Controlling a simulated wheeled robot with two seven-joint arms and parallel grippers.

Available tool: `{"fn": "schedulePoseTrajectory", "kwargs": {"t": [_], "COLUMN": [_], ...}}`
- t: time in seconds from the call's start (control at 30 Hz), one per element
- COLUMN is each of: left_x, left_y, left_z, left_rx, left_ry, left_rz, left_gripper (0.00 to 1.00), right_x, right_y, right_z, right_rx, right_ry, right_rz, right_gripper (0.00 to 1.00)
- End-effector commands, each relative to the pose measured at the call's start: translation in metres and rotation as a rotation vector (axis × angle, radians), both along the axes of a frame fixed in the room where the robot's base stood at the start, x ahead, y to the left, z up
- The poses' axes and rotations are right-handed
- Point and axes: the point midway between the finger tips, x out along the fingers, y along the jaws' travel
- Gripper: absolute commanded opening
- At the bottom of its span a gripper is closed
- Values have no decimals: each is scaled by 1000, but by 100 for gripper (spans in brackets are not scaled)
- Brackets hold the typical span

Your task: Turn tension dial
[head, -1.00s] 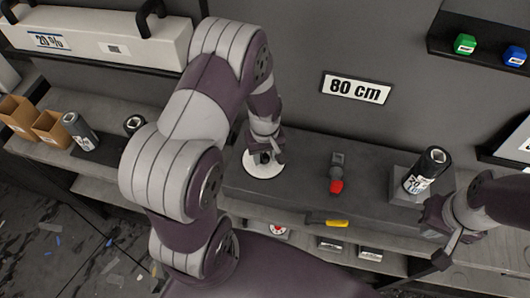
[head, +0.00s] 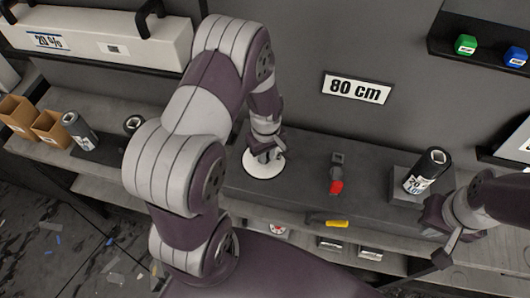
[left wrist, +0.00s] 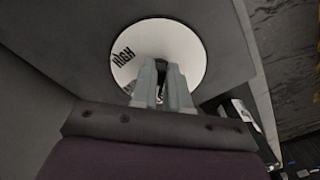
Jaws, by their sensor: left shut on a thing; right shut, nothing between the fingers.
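My left gripper (head: 266,155) points down over the plate. Its fingers (left wrist: 160,85) are shut on the dark dial knob, which they mostly hide. Where the knob points cannot be told. My right gripper (head: 441,258) is shut and empty at the bench's front edge on the right.
A black film roll (head: 428,171) stands on a grey block near my right arm. A yellow-handled tool (head: 327,220) lies at the front edge. Cardboard boxes (head: 50,128) stand at left.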

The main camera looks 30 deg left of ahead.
Motion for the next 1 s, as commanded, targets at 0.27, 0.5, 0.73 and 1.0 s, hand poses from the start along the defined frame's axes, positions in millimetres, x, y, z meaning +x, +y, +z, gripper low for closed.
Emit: {"fn": "schedulePoseTrajectory", "kwargs": {"t": [0.27, 0.5, 0.73, 1.0], "left_x": [3, 4, 5, 6], "left_y": [-1, -2, -2, -2], "left_z": [2, 2, 2, 2], "left_rx": [0, 1, 0, 0], "left_ry": [-2, -3, -4, -5], "left_rz": [182, 288, 328, 333], "left_gripper": [0, 0, 0, 0], "right_x": [0, 0, 0, 0], "right_y": [0, 0, 0, 0], "right_z": [3, 4, 5, 5], "right_rx": [0, 0, 0, 0], "right_ry": [0, 0, 0, 0], "right_rz": [0, 0, 0, 0], "right_gripper": [0, 0, 0, 0]}}
